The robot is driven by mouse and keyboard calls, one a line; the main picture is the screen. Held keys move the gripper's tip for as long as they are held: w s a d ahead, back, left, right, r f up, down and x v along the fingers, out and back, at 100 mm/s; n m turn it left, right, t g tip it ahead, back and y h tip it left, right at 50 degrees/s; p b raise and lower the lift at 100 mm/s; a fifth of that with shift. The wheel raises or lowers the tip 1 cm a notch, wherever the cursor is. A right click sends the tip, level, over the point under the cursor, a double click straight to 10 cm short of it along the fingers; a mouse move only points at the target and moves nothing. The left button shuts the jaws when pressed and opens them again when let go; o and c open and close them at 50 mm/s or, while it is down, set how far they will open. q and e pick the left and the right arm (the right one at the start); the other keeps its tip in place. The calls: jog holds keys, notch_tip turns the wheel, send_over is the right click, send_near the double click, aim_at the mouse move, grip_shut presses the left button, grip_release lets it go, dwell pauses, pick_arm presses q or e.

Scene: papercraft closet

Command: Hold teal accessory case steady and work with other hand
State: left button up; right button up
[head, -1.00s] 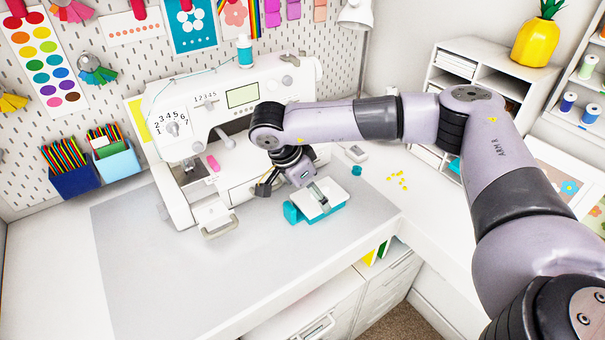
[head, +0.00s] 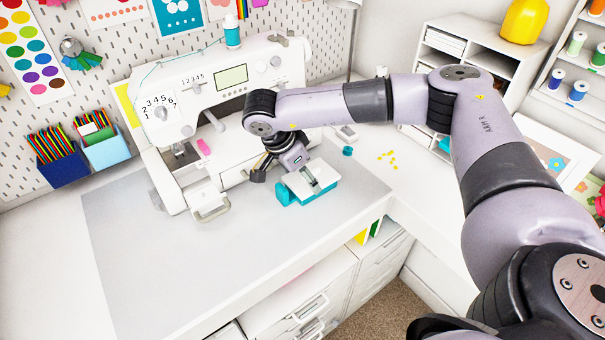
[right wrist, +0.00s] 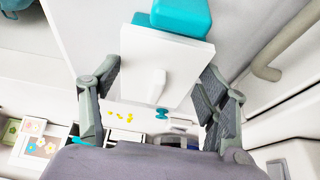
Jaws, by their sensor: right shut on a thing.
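The teal accessory case (head: 322,192), teal below with a white top, is on the desk to the right of the sewing machine. My right gripper (head: 286,172) is at its left and far side, partly hiding it. In the right wrist view the case's white face (right wrist: 150,62) and teal end (right wrist: 182,14) show between the two grey fingers of my right gripper (right wrist: 157,88). The fingers are shut on the case. Exact contact points are hard to see. My left gripper is in neither current view.
The white sewing machine (head: 235,85) stands close behind and left of the case. A small teal item (head: 348,151) and yellow bits (head: 387,155) lie to the right. The grey mat (head: 150,265) is clear at front left. The desk's front edge is near the case.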

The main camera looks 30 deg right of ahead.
jog(key=shift+c, duration=1.3)
jog(key=o, duration=1.1)
jog(key=v, duration=1.2)
